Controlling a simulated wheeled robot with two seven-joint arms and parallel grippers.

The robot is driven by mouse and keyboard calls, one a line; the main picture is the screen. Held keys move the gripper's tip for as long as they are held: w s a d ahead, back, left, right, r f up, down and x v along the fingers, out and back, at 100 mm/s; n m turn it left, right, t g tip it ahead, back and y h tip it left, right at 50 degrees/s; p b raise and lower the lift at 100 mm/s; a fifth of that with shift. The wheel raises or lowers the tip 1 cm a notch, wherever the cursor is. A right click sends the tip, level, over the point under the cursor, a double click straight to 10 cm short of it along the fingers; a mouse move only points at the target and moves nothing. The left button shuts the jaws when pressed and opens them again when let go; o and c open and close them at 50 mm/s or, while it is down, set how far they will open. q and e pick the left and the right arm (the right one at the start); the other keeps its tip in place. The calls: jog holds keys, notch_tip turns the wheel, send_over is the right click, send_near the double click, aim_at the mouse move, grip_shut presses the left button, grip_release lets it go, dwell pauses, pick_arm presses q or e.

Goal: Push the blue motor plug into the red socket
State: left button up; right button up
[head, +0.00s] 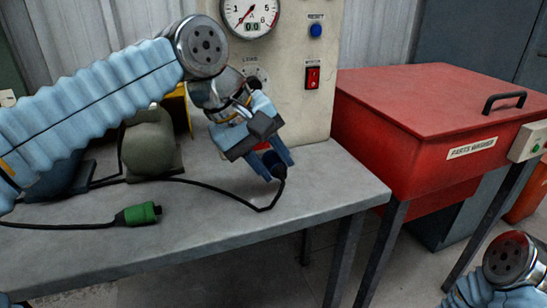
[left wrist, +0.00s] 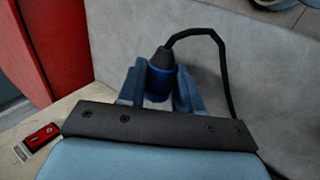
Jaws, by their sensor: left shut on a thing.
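My left gripper (head: 275,163) is shut on the blue motor plug (left wrist: 161,80), in front of the lower part of the cream panel. In the left wrist view the plug sits between the two blue fingers (left wrist: 160,92), with its black cable bending away to the right. In the head view the plug is mostly hidden by the fingers, and its cable hangs to the bench. A small red patch (head: 262,146) shows just under the gripper body; I cannot tell whether it is the red socket, or whether the plug touches it. My right gripper's fingers are out of view.
The cream panel (head: 290,75) carries a gauge (head: 249,14), a blue button (head: 316,30) and a red switch (head: 312,77). A green connector (head: 139,214) lies on the grey bench (head: 190,240), near a motor (head: 150,150). A red parts washer (head: 425,110) stands at the right.

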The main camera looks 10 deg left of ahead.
pick_arm(q)
jog(key=w+a, duration=0.1)
jog(key=w+a+p, duration=0.1)
jog(key=w, duration=0.1)
jog(key=shift+r+p, duration=0.1)
jog(key=shift+p, duration=0.2)
jog(key=shift+w+a, duration=0.4)
jog(key=shift+w, duration=0.15)
jog(key=shift+p, duration=0.8)
dwell(0.7)
jog(key=shift+w+a+p, duration=0.5)
jog(key=shift+w+a, duration=0.05)
jog(key=shift+w, duration=0.3)
dwell(0.6)
jog(key=o, duration=1.1)
